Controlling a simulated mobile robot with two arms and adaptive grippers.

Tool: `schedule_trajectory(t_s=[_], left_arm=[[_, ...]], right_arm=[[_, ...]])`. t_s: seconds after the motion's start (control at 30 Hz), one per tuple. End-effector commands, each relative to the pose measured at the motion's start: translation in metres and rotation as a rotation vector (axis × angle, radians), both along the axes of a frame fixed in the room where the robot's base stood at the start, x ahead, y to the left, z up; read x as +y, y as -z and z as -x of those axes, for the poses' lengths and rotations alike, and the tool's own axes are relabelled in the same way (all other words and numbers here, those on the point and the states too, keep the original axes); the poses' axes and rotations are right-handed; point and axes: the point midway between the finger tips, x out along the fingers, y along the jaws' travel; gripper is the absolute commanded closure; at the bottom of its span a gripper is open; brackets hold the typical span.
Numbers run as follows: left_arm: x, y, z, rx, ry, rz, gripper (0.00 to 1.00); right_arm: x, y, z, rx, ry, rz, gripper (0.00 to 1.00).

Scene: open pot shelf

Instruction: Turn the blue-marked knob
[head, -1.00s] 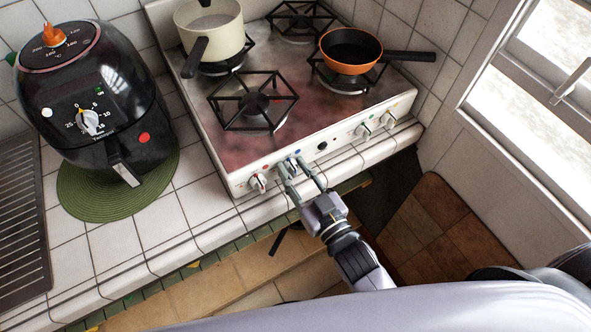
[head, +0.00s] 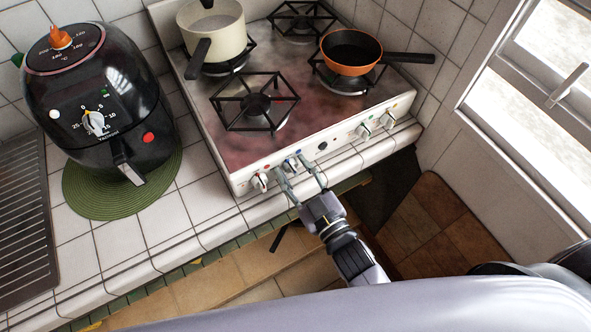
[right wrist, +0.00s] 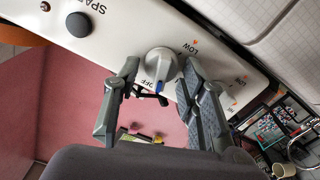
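The blue-marked knob (head: 291,164) is a pale knob on the white front panel of the stove (head: 300,168). In the right wrist view the knob (right wrist: 158,62) shows close up, with its blue mark toward the lower end, near the letters "OFF". My right gripper (head: 301,180) is in front of the panel. Its two fingers (right wrist: 160,78) are spread on either side of the knob. There is a gap on the left; on the right I cannot tell whether finger and knob touch. My left gripper is not in view.
A red-marked knob (head: 259,182) is just left; a black button (head: 322,146) and two more knobs (head: 363,131) are to the right. A cream pot (head: 215,32) and an orange pan (head: 350,53) stand on the stove. A black air fryer (head: 95,100) is at the left.

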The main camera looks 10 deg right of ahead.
Motion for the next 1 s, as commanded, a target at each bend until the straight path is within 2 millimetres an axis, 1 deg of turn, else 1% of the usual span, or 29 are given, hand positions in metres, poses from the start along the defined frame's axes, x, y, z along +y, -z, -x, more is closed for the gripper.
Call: schedule_trajectory(t_s=[0.03,0.1,0.37,0.47,0.57,0.67,0.8,1.0], left_arm=[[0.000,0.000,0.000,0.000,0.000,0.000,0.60],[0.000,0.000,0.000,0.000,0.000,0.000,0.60],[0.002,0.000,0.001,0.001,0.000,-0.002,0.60],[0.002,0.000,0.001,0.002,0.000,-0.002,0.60],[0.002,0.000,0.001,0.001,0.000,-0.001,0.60],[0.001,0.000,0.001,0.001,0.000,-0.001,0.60],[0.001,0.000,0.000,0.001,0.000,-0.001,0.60],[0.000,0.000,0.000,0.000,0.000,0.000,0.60]], right_arm=[[0.000,0.000,0.000,0.000,0.000,0.000,0.57],[0.000,0.000,0.000,0.000,0.000,0.000,0.53],[0.000,0.000,0.000,0.000,0.000,-0.001,0.53],[-0.002,0.000,0.005,0.001,0.000,-0.001,0.53],[-0.006,0.001,0.016,0.004,0.000,0.000,0.53],[-0.012,0.001,0.034,0.005,0.001,0.001,0.53],[-0.022,0.001,0.063,0.006,0.000,-0.001,0.53],[-0.034,0.001,0.096,0.004,0.000,0.000,0.53]])
